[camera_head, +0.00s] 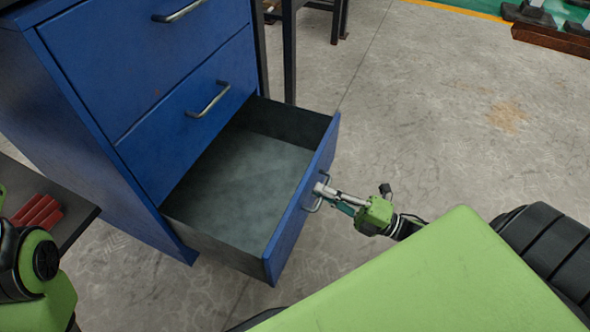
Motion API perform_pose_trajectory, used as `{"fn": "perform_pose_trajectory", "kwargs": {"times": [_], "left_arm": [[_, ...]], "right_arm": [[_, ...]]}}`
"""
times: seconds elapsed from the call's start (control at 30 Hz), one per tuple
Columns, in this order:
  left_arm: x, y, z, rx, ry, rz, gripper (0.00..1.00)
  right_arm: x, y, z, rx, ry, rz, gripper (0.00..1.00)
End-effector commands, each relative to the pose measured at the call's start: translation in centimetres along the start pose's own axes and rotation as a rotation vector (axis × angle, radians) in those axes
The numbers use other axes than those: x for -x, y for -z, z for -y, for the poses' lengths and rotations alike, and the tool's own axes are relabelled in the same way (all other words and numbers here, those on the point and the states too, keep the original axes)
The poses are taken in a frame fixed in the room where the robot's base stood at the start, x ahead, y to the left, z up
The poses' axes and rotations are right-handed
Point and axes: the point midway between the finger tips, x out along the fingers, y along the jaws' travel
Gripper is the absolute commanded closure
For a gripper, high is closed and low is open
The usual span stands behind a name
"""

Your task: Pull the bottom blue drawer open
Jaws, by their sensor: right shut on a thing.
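The bottom blue drawer (290,237) stands pulled far out of the blue cabinet (90,150). Its grey inside is empty. My right gripper (322,190) is at the drawer's front, shut on its metal handle (313,207). The handle is partly hidden by the fingers. My left gripper is not in view; only part of my left arm shows at the lower left.
Two closed drawers with metal handles (208,99) sit above the open one. A dark surface with red objects (38,213) is at the left. Dark metal legs (289,50) stand behind the cabinet.

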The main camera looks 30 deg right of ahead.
Motion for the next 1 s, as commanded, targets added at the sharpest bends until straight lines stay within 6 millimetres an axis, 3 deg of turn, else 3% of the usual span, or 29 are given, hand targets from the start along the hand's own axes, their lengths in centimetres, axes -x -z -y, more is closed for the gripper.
{"fn": "perform_pose_trajectory", "kwargs": {"times": [0.1, 0.3, 0.77, 0.8, 1.0], "left_arm": [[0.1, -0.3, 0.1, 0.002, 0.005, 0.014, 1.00], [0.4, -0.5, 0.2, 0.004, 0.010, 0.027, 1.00], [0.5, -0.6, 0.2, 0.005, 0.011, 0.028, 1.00], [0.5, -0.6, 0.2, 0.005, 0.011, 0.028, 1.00], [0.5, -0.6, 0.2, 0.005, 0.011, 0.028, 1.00]], "right_arm": [[2.3, 0.1, -0.4, -0.001, 0.004, 0.001, 1.00], [4.4, 0.1, -0.8, -0.001, 0.002, 0.000, 1.00], [5.0, 0.0, -0.9, 0.000, 0.001, -0.001, 1.00], [5.0, 0.0, -0.9, 0.000, 0.001, -0.001, 0.88], [4.9, 0.0, -0.9, 0.000, 0.000, 0.000, 0.86]]}}
